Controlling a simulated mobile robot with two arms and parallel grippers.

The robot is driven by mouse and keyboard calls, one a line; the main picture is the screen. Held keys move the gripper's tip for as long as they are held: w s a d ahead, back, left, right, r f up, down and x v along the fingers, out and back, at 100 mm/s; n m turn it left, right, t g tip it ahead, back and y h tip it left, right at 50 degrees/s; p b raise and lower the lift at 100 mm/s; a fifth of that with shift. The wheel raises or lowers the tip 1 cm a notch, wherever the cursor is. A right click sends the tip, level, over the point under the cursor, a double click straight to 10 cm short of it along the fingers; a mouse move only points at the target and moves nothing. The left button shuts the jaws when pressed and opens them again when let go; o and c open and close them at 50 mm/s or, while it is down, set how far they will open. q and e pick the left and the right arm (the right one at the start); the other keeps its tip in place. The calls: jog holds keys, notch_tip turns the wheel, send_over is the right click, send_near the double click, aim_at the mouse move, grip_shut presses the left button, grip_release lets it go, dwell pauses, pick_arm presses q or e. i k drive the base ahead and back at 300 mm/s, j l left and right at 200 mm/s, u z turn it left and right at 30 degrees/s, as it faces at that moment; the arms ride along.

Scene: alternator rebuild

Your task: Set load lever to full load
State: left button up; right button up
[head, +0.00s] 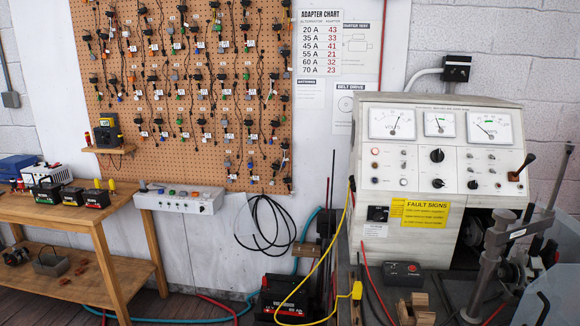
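The test bench console (440,150) stands at the right, a cream box with three meters on its face. A short lever with a dark handle (524,165) sticks out of the right side of its panel, tilted up to the right. A longer rod lever with a black knob (559,180) stands farther right, leaning slightly right. I cannot tell from any readable label which one is the load lever. The left meter (392,124), middle meter (439,124) and right meter (490,128) show needles. Neither of my grippers is in view.
A grey metal clamp post (490,255) and clear guard panels (545,290) stand before the console's right side. A yellow cable (322,262) hangs at its left. A black battery (284,298) is on the floor. A wooden bench (90,215) stands left.

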aim_at(530, 158)
jog(key=z, duration=1.45)
jog(key=i+l, duration=0.15)
jog(key=i+z, duration=0.05)
